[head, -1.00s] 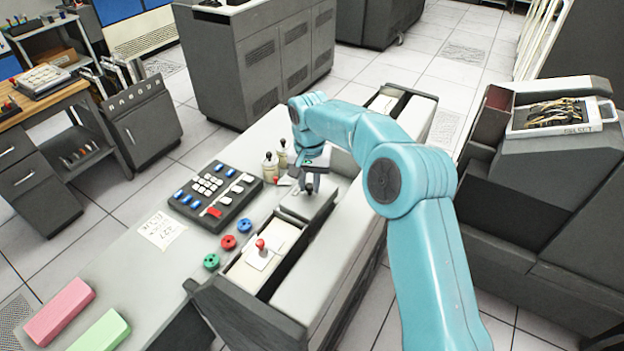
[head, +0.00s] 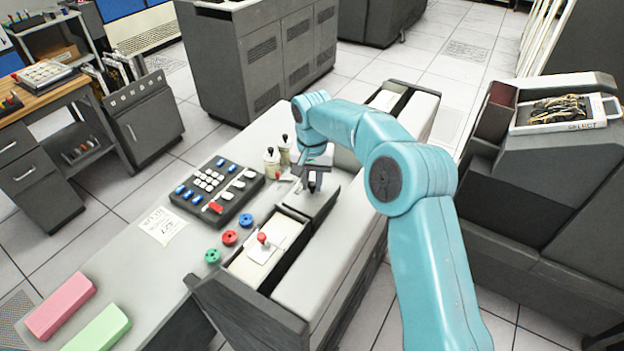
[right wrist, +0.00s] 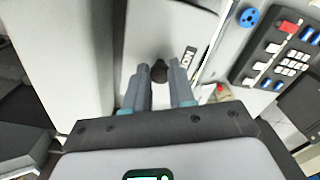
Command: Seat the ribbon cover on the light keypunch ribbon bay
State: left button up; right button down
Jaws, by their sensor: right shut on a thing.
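My right gripper (head: 313,185) is over the middle of the light keypunch (head: 335,250) and points down. In the right wrist view its fingers (right wrist: 167,88) are shut on the dark knob (right wrist: 158,70) of a pale plate, the ribbon cover (right wrist: 165,25), which bears partly readable dark lettering. In the head view the gripper and wrist hide much of the cover. The dark-walled ribbon bay (head: 305,209) is just below the gripper. I cannot tell whether the cover touches the bay. My left gripper is not in view.
A white plate with a red knob (head: 262,240) lies in the nearer bay. Left of it are red, blue and green spools (head: 230,237), a button panel (head: 217,190) and two small bottles (head: 272,162). A dark machine (head: 550,190) stands at the right. Pink and green blocks lie front left.

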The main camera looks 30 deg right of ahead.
aim_at(312, 184)
jog(key=shift+f, duration=0.35)
dwell(0.6)
jog(key=shift+f+b, duration=0.4)
jog(key=shift+f, duration=0.05)
jog(key=shift+f, duration=0.25)
jog(key=shift+s+a+f+b, duration=0.1)
jog(key=shift+f+b, duration=0.2)
jog(key=shift+f, duration=0.05)
dwell(0.7)
jog(key=c, duration=1.1)
grip_release()
jog(key=shift+o, duration=1.2)
jog(key=shift+w+f, duration=0.1)
jog(key=shift+w, duration=0.1)
jog(key=o, duration=0.4)
jog(key=shift+s+r, duration=0.2)
jog(key=shift+r, duration=0.05)
jog(key=shift+w, duration=0.1)
